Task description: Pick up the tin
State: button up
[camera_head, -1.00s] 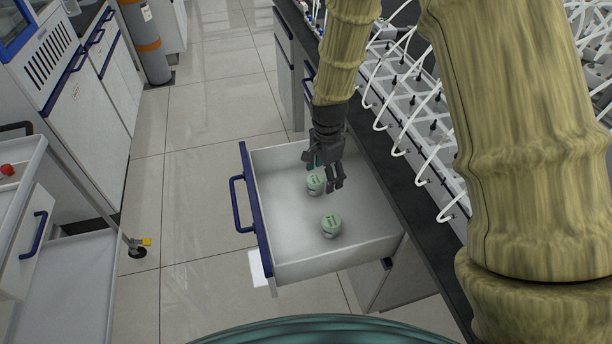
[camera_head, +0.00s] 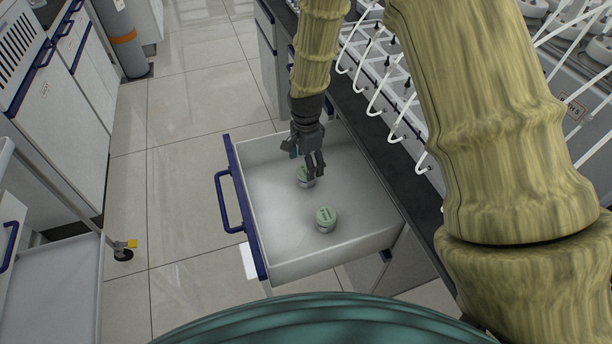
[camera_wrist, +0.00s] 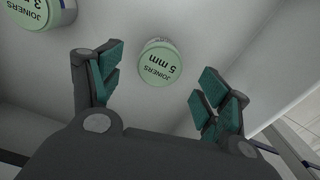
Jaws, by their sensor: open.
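Two tins with pale green lids stand in the open drawer (camera_head: 285,244). The farther tin (camera_head: 305,178) is partly hidden by my gripper (camera_head: 306,168) in the head view. In the wrist view, a tin marked "JOINERS 5 mm" (camera_wrist: 159,64) stands upright ahead, between my spread fingers (camera_wrist: 160,88) and apart from both. The nearer tin (camera_head: 325,219) stands clear in the head view. Another "JOINERS" tin (camera_wrist: 35,10), its number cut off, shows at the top left of the wrist view. My gripper is open and empty, inside the drawer area above the tins.
The drawer's blue front and handle (camera_head: 226,201) face left. A dark bench edge (camera_head: 375,165) with white tubes runs along the right. A grey cart (camera_head: 60,285) stands at the lower left. The tiled floor (camera_head: 180,190) between is clear.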

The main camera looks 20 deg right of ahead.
aim_at(302, 170)
jog(key=shift+d+f, duration=0.1)
jog(key=shift+f, duration=2.4)
jog(key=c, duration=1.1)
